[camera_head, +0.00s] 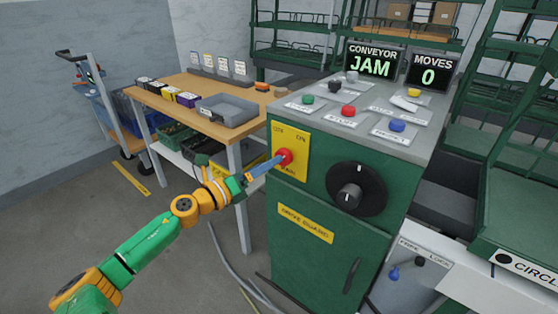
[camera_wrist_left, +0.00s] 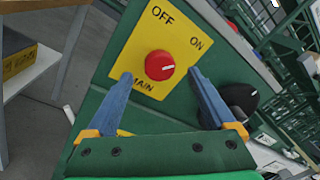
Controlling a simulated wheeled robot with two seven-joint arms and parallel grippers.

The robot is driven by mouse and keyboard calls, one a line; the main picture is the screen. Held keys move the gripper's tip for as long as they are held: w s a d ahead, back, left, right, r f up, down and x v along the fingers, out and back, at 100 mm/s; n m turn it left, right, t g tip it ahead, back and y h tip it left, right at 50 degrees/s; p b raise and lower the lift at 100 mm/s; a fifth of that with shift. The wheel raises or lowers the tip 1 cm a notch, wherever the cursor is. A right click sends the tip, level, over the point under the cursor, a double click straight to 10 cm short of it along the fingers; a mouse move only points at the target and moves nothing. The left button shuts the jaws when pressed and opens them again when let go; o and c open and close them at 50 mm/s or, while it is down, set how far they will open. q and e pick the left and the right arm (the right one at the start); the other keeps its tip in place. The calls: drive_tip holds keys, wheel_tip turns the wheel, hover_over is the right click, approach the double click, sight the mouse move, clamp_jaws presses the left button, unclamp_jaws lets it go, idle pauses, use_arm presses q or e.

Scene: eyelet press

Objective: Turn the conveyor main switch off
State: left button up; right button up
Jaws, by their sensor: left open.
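The main switch is a red round knob (camera_head: 284,157) on a yellow plate (camera_head: 291,138) at the left of the green cabinet's front. In the left wrist view the knob (camera_wrist_left: 159,65) has a white mark pointing right, toward the ON side; OFF is printed at the upper left and MAIN below. My left gripper (camera_head: 272,163) is at the plate with blue fingers. In the wrist view the left gripper (camera_wrist_left: 161,75) is open, one finger each side of the knob, with gaps between. Whether the fingertips touch the plate is unclear. My right gripper is not in view.
A large black dial (camera_head: 356,189) sits right of the plate, and a "MOVE GUARD" label (camera_head: 306,222) below. Coloured buttons are on the sloped top under a screen reading JAM (camera_head: 371,64). A wooden table (camera_head: 185,85) stands behind left; cables lie on the floor.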

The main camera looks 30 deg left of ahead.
sight(284, 156)
use_arm(q)
drive_tip(key=w, duration=0.4)
drive_tip(key=shift+w+d+f, duration=0.1)
drive_tip(key=shift+d, duration=0.3)
